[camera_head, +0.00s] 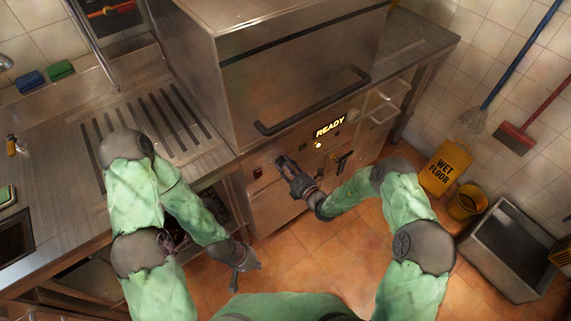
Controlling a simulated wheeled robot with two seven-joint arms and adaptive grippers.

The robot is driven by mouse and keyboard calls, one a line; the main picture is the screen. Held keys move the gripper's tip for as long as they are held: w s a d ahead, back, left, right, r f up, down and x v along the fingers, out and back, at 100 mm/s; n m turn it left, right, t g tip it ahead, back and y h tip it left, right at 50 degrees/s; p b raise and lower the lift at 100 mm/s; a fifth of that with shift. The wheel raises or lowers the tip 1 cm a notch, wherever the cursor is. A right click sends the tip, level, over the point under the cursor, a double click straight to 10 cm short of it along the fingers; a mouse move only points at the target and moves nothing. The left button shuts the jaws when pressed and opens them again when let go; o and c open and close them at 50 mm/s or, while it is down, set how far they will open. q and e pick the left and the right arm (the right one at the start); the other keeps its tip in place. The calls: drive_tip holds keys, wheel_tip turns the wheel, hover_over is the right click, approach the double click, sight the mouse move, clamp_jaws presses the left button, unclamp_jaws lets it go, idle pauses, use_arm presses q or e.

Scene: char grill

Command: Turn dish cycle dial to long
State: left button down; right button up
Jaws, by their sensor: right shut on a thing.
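The steel dish machine (290,75) stands at the back centre with a lit yellow "READY" sign (330,127) on its front panel. My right gripper (281,161) is at this panel, left of and below the sign, and is shut on the dish cycle dial. The gripper covers the dial, so its pointer and markings cannot be read. My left gripper (235,282) hangs low over the floor in front of the counter, away from the panel. It is small and dark, and its finger opening cannot be made out.
A black lever (341,162) and a small dark switch (257,172) are on the panel beside my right gripper. The machine's hood handle (312,106) is above. A ribbed steel counter (60,130) is at left. A yellow wet floor sign (446,167) and grey bin (507,246) stand at right.

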drive_tip(key=shift+w+d+r+m, duration=0.35)
drive_tip(key=shift+w+m, duration=0.1)
drive_tip(key=shift+m, duration=0.25)
drive_tip(key=o, duration=1.1)
drive_tip(key=shift+f, duration=0.1)
drive_tip(key=shift+s+f, duration=0.1)
drive_tip(key=shift+f, duration=0.05)
drive_tip(key=shift+a, duration=0.15)
drive_tip(key=v, duration=1.2)
